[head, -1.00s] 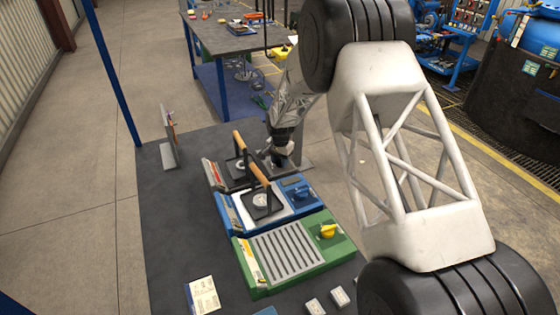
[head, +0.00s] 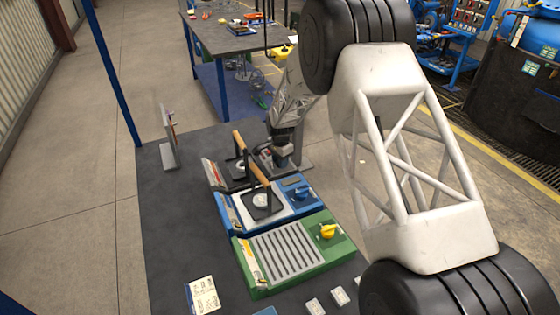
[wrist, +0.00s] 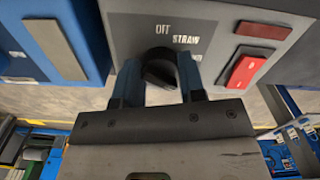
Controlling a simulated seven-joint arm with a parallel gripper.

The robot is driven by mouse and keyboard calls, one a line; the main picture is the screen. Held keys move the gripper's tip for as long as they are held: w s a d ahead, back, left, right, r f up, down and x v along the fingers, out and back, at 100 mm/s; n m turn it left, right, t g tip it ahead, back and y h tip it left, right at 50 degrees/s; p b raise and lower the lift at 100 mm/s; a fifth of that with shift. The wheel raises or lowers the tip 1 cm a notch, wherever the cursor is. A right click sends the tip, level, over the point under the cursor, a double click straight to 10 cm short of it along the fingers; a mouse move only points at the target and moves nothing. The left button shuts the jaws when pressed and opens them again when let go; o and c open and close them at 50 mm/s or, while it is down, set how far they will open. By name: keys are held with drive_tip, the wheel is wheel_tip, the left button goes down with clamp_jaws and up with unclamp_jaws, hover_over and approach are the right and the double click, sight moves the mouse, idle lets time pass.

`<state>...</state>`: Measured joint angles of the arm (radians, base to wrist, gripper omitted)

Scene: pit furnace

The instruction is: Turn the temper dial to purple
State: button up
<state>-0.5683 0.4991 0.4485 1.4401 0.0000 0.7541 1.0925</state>
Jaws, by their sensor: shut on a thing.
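The temper dial is a dark round knob (wrist: 158,66) on a grey panel (wrist: 205,16) in the wrist view. The printed words "OFF" and "STRAW" show just above it; no purple mark is in sight, and the dial's pointer cannot be read. My gripper (wrist: 160,82) is shut on the knob, with one blue-grey finger on each side. In the head view my gripper (head: 283,158) is small and reaches down to the grey unit at the far end of the bench row. The dial itself is hidden there.
A red rocker switch (wrist: 243,70) sits right of the dial. Nearer in the head view are a blue unit with a blue knob (head: 301,192) and a green unit with a yellow knob (head: 327,231). A wooden-handled lid (head: 259,170) stands beside my gripper.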

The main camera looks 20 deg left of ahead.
drive_tip(key=o, duration=0.9)
drive_tip(key=shift+o, duration=0.2)
drive_tip(key=shift+r, duration=0.1)
drive_tip(key=shift+r, duration=3.85)
